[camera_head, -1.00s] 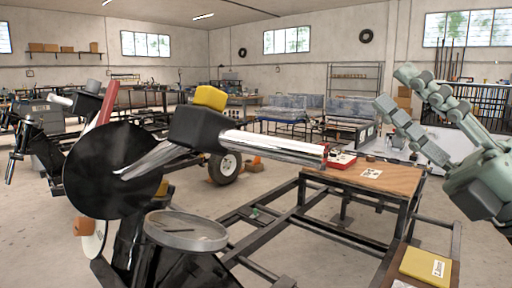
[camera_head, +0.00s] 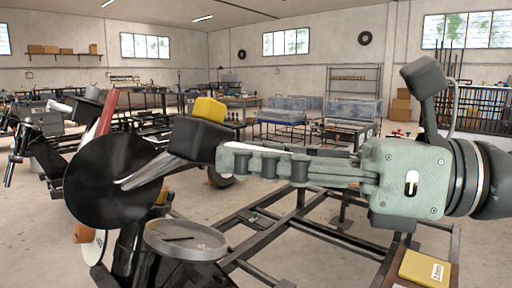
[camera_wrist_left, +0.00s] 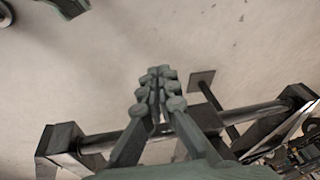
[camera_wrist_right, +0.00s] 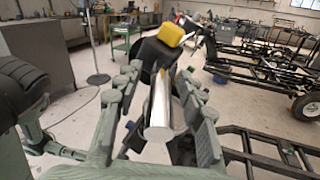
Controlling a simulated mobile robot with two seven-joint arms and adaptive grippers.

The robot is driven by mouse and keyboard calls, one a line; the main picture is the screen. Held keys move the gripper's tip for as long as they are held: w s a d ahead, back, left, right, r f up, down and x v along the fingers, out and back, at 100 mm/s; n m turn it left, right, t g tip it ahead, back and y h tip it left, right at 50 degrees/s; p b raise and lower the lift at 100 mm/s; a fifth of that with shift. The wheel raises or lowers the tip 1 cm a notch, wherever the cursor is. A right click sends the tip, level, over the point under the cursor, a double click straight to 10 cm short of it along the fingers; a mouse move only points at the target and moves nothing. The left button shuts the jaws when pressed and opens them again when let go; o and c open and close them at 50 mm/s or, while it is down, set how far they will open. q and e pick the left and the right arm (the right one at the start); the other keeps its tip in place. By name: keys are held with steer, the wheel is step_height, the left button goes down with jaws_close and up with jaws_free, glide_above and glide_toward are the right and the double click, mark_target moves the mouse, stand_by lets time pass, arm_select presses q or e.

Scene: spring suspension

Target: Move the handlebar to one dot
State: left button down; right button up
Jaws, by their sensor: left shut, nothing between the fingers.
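The handlebar's chrome tube (camera_wrist_right: 160,103) runs out from a black clamp (camera_head: 198,139) with a yellow block (camera_head: 209,109) on top. A second, tapered chrome arm (camera_head: 148,172) points left in front of the black disc. My right gripper (camera_head: 238,160) hides most of the tube in the head view. In the right wrist view, its open fingers (camera_wrist_right: 162,95) stand on both sides of the tube, with gaps visible. My left gripper (camera_wrist_left: 157,88) is shut and empty, above floor and dark frame bars; it is not in the head view. No dot can be made out.
A black disc (camera_head: 112,170) and a round metal dish (camera_head: 186,240) stand at the left, close to the clamp. A dark metal frame (camera_head: 300,224) lies below my right arm. A yellow labelled box (camera_head: 424,267) is at lower right.

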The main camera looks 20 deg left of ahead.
arm_select(q)
steer(key=shift+f, duration=0.1)
arm_select(e)
steer(key=shift+a, duration=0.15)
jaws_close()
